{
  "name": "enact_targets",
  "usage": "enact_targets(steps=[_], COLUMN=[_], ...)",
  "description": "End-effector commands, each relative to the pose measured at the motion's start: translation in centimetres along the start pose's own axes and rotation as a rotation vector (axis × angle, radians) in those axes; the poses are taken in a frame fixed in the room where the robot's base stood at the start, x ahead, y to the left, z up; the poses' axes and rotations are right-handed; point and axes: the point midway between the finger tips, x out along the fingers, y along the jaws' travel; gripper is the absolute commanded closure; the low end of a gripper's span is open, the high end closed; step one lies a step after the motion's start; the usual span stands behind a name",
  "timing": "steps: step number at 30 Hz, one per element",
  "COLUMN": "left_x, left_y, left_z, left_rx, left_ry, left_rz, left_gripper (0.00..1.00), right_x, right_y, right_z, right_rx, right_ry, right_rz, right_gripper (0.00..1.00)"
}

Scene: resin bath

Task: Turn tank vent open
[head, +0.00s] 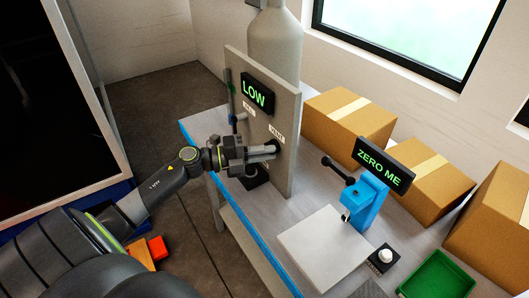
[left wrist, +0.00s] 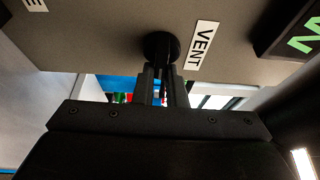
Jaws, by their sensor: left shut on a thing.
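The tank vent is a black round knob (left wrist: 160,45) on the grey upright panel (head: 283,112), beside a white VENT label (left wrist: 201,45). The label also shows in the head view (head: 277,133). My left gripper (head: 268,150) reaches the panel from the left and is shut on the vent's handle. In the left wrist view its two fingers (left wrist: 163,85) sit close together against the knob, with a thin dark part between them. They hide most of the handle, so its angle is hard to tell. A display on the panel (head: 258,93) reads LOW in green. My right gripper is not in view.
A grey tank (head: 273,45) stands behind the panel. To the right are a blue stand with a ZERO ME display (head: 379,160), a pale plate (head: 322,248), a green tray (head: 441,274) and cardboard boxes (head: 349,125). A dark handle (head: 337,170) sticks out near the stand.

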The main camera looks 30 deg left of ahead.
Motion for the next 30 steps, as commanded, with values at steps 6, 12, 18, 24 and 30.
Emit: enact_targets(steps=[6,12,18,24,30], left_x=[-0.1,0.0,-0.5,-2.9,-5.8], left_y=[0.1,0.1,0.2,0.5,0.4], left_z=[0.0,0.0,0.0,0.0,0.0], left_rx=[0.0,0.0,0.001,0.001,0.0], left_ry=[0.001,0.001,0.001,0.0,0.001], left_rz=[0.003,0.002,0.003,0.008,0.008], left_gripper=[0.69,0.67,0.67,0.67,0.67], right_x=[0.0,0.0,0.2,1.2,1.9], right_y=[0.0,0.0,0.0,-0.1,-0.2], right_z=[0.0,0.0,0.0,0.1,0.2], right_rx=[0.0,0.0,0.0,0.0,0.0], right_ry=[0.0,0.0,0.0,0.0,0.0], right_rz=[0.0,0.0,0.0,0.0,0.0], right_gripper=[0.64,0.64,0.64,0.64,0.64])
